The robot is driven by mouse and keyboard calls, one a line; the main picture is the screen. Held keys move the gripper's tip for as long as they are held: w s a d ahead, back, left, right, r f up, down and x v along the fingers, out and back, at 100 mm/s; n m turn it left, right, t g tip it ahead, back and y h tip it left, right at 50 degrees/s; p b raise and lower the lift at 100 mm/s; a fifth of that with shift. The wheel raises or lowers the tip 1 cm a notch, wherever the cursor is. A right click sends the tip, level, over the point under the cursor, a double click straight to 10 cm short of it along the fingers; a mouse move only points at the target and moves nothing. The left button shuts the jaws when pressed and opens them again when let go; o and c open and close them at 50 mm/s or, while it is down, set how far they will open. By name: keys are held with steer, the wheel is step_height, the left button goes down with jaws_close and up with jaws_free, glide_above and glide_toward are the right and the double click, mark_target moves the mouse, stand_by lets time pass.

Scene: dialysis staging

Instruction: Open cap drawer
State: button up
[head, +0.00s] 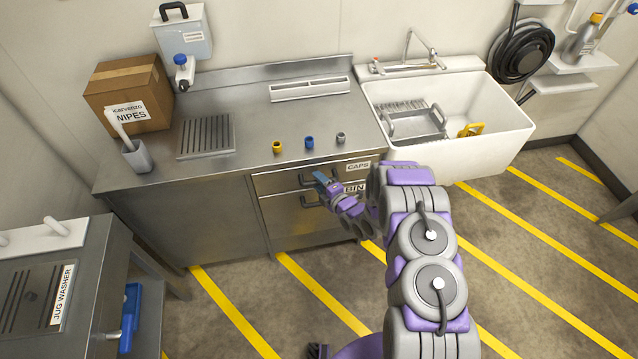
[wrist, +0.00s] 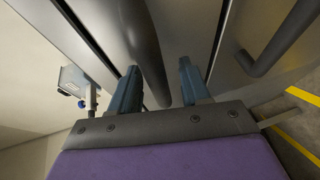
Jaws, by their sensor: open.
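The caps drawer (head: 283,181) is the upper drawer under the steel counter, with a "CAPS" label at its right, and looks closed. Its dark bar handle is partly hidden by my gripper (head: 322,180) in the head view. In the wrist view my gripper (wrist: 158,88) is open, its two blue fingers on either side of the dark handle bar (wrist: 145,45). I cannot tell whether either finger touches the bar. The lower drawer, labelled "BIN" (head: 355,188), has a second dark handle (wrist: 278,42) to the right in the wrist view.
Yellow, blue and grey caps (head: 309,142) stand on the counter (head: 240,110) above the drawers. A white sink (head: 505,125) is at right. A jug washer (head: 50,290) stands at left. The striped floor before the drawers is clear apart from my body.

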steer(key=shift+w+a, duration=0.15)
jaws_close()
stand_by(0.4)
